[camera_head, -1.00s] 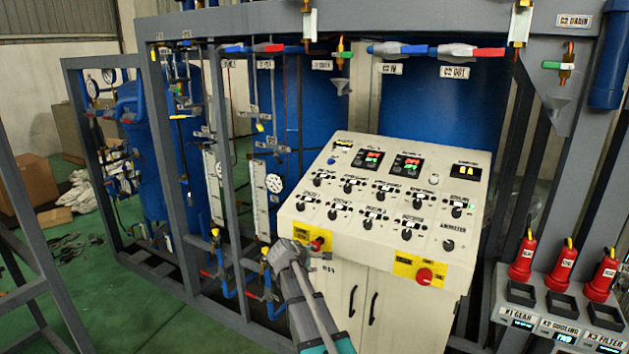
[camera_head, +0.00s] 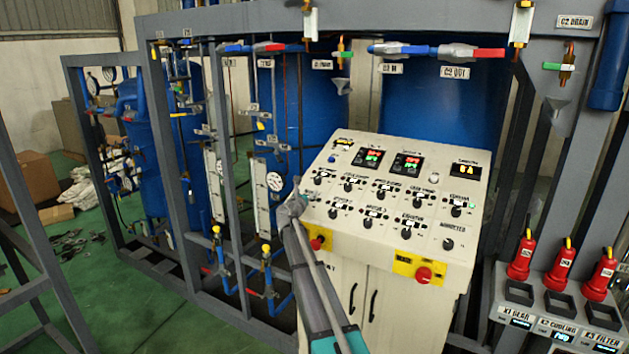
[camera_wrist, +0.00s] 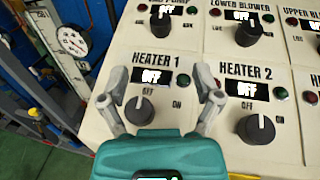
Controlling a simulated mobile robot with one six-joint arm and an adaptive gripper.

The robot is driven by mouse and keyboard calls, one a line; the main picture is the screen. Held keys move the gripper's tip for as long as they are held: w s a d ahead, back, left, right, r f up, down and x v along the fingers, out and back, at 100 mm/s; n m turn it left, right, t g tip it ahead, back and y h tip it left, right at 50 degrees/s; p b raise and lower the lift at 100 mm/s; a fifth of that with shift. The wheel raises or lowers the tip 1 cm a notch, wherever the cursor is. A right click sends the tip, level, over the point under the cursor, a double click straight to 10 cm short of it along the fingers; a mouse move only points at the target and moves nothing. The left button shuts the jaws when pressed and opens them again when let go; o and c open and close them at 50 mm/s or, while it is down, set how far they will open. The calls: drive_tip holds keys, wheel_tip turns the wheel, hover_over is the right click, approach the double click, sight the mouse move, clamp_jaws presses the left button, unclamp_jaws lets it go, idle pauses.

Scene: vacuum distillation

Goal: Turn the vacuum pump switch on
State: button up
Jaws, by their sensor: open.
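The vacuum pump switch is a dark round knob (camera_wrist: 161,28) at the top of the wrist view, under a partly cut-off "PUMP" label, with a display reading OFF. In the head view, it is the upper-left knob (camera_head: 318,180) of the sloped control panel (camera_head: 325,247). My gripper (camera_wrist: 162,84) is open and empty. Its fingers stand on either side of the HEATER 1 display, below the pump knob in the picture. The HEATER 1 knob (camera_wrist: 139,110) shows between them. In the head view, my gripper (camera_head: 294,205) is at the panel's left edge; contact cannot be told.
HEATER 2 (camera_wrist: 256,129) and LOWER BLOWER (camera_wrist: 248,33) knobs are close by on the right. A red button (camera_head: 317,243) on a yellow plate is below my gripper. A gauge (camera_head: 274,181) and pipework stand left of the panel.

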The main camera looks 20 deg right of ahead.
sight(317, 179)
drive_tip(key=x, duration=1.4)
drive_tip(key=shift+s, duration=0.1)
